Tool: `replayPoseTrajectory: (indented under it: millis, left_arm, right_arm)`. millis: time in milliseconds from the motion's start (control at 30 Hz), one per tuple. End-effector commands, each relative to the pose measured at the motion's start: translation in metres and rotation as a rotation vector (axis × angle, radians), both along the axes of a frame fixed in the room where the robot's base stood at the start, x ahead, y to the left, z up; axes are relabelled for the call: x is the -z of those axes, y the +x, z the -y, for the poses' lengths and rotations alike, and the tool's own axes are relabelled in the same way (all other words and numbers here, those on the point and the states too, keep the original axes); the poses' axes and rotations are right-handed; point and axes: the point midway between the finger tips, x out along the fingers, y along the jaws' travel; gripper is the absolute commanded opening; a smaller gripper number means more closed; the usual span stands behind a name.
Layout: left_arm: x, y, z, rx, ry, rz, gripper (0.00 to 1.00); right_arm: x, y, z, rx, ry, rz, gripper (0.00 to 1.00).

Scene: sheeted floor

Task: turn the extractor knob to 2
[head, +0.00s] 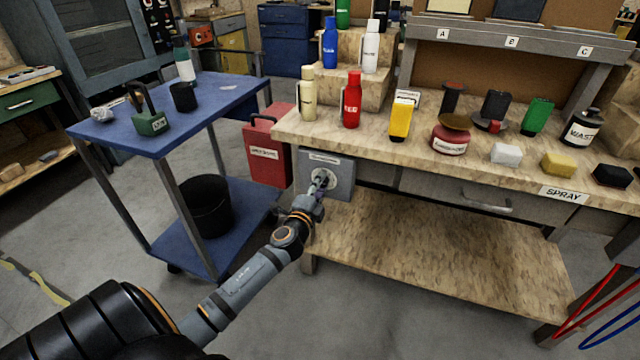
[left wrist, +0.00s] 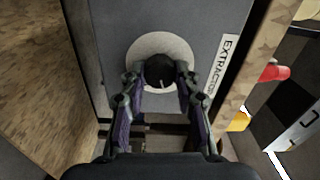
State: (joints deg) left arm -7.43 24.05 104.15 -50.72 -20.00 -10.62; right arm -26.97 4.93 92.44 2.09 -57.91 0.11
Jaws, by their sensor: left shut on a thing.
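The extractor panel (head: 343,165) is a grey box with a white label, fixed under the left front of the workbench. In the left wrist view the panel (left wrist: 110,27) carries a label (left wrist: 222,62) reading EXTRACTOR. A round black knob (left wrist: 160,70) with a pale pointer line sits on a light disc (left wrist: 165,45). My left gripper (left wrist: 158,82) has a finger on each side of the knob and is shut on it. In the head view the left gripper (head: 320,184) covers most of the knob. Any dial numbers are too small to read. My right gripper is not in view.
The workbench (head: 380,155) holds several spray bottles, jars and blocks, with a drawer (head: 455,190) right of the panel. A red box (head: 267,155) stands left of the panel. A blue cart (head: 215,95) with a black bin (head: 205,205) stands further left.

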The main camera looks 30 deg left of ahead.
Motion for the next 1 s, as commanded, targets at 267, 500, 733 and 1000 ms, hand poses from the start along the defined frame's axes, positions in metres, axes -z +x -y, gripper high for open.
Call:
replayPoseTrajectory:
  millis: [267,500,733,1000]
  left_arm:
    - [0.001,0.0,0.0,0.001,0.107,-0.028,0.0]
    - [0.001,0.0,0.0,0.001,0.142,-0.036,0.0]
    - [0.001,0.0,0.0,0.001,0.143,-0.036,0.0]
    - [0.001,0.0,0.0,0.001,0.142,-0.036,0.47]
  right_arm:
    - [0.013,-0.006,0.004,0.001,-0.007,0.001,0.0]
    - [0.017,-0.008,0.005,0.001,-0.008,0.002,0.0]
    - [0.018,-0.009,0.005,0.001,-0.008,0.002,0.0]
    - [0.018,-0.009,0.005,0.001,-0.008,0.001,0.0]
